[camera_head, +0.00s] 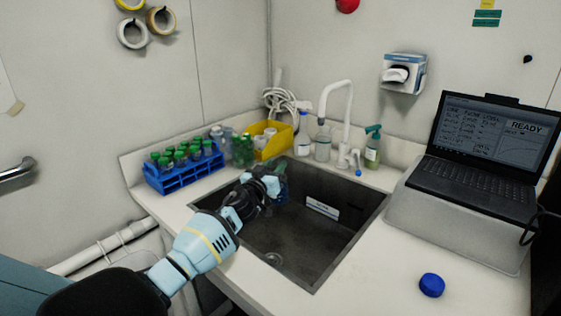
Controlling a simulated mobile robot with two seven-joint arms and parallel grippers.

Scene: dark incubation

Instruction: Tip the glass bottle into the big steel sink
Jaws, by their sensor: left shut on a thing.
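The big steel sink (305,250) is a dark, rectangular basin set into the white counter. My left gripper (272,183) is over the sink's back left part. It is shut on the glass bottle (281,170), of which only a small dark, greenish, see-through part shows past the fingers. The gripper and wrist hide most of the bottle, so I cannot tell its tilt or whether liquid leaves it. My right gripper is not in view.
A blue rack (184,176) of green-capped tubes and a yellow bin (273,140) stand behind the sink at left. A white tap (347,115) and a soap bottle (373,150) stand at the back. A laptop (480,165) and a blue cap (432,285) are at right.

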